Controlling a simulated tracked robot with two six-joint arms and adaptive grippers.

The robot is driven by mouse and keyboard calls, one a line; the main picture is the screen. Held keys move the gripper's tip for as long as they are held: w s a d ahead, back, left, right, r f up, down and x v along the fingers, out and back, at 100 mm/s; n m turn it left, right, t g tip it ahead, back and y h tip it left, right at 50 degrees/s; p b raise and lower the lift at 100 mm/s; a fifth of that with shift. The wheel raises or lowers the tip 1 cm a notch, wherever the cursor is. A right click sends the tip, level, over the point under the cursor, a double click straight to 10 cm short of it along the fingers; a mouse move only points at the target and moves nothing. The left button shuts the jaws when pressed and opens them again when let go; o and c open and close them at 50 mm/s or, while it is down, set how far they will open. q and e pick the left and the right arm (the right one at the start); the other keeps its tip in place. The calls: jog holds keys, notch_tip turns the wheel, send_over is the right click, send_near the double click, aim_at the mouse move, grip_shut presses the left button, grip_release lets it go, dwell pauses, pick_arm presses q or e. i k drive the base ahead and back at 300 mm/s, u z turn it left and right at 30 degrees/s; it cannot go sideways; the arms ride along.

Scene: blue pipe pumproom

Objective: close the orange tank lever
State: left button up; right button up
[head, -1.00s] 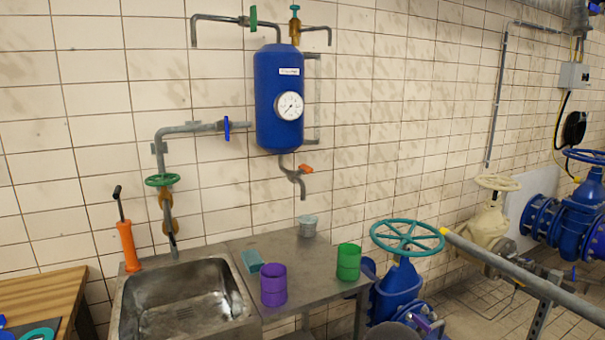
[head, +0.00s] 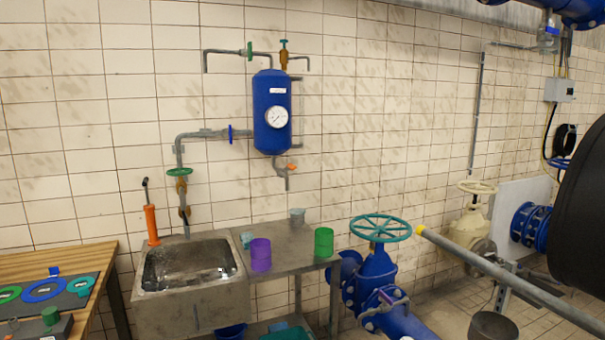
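The orange tank lever (head: 292,166) is a small handle on the grey outlet pipe (head: 283,175) under the blue wall tank (head: 272,112). It points out to the right of the pipe. The tank has a round white gauge on its front. Neither gripper shows clearly in the head view. A large dark rounded shape fills the right edge, and I cannot tell what it is.
Below the tank, a metal counter (head: 290,242) holds a purple cup (head: 261,254), a green cup (head: 324,242) and a grey cup (head: 297,216). A sink (head: 190,270) is to its left. A teal-wheeled blue valve (head: 376,270) and a grey rail (head: 510,276) stand to the right.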

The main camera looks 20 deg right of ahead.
aim_at(289, 168)
jog(key=z, duration=0.85)
jog(key=i, duration=2.1)
jog(key=u, duration=0.15)
